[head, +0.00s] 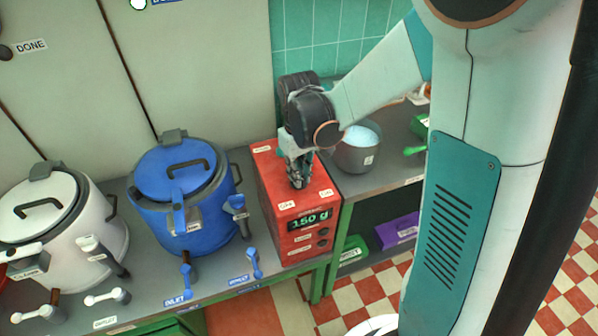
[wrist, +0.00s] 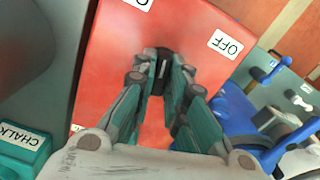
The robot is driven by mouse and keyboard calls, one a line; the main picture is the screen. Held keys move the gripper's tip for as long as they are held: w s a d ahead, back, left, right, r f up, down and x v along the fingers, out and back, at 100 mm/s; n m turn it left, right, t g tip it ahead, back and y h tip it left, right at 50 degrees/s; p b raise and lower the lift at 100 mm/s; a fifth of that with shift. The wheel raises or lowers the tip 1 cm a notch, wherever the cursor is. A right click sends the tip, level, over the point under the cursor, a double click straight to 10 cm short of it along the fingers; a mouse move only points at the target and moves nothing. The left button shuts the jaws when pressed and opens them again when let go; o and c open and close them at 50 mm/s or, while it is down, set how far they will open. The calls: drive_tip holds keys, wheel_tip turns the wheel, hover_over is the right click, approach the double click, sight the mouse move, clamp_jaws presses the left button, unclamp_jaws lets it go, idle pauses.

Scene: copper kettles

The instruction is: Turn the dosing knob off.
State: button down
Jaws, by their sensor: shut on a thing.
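The red dosing box (head: 270,190) stands on the counter with "150 g" on its front display (head: 309,220). My gripper (head: 299,182) points down at its top, just behind the OFF label (head: 287,205) and the ON label (head: 326,193). In the wrist view my gripper (wrist: 162,85) is shut on the small black dosing knob (wrist: 158,57), with a finger on each side. A pale pointer line shows on the knob, directed between the OFF label (wrist: 225,43) and a cut-off label at the top edge. In the head view the gripper hides the knob.
A blue kettle (head: 172,205) and a white kettle (head: 75,240) stand left of the box, with several levers at the counter's front. A metal pot (head: 355,158) with pale contents stands at right. Purple (head: 400,228) and green (head: 352,250) bins sit below.

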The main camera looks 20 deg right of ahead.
drive_tip(key=m, duration=0.5)
drive_tip(key=shift+m, duration=0.3)
drive_tip(key=m, duration=0.5)
drive_tip(key=shift+m, duration=0.4)
drive_tip(key=c, duration=1.6)
unclamp_jaws()
drive_tip(key=shift+r, duration=0.1)
wheel_tip(320, 180, up, 12)
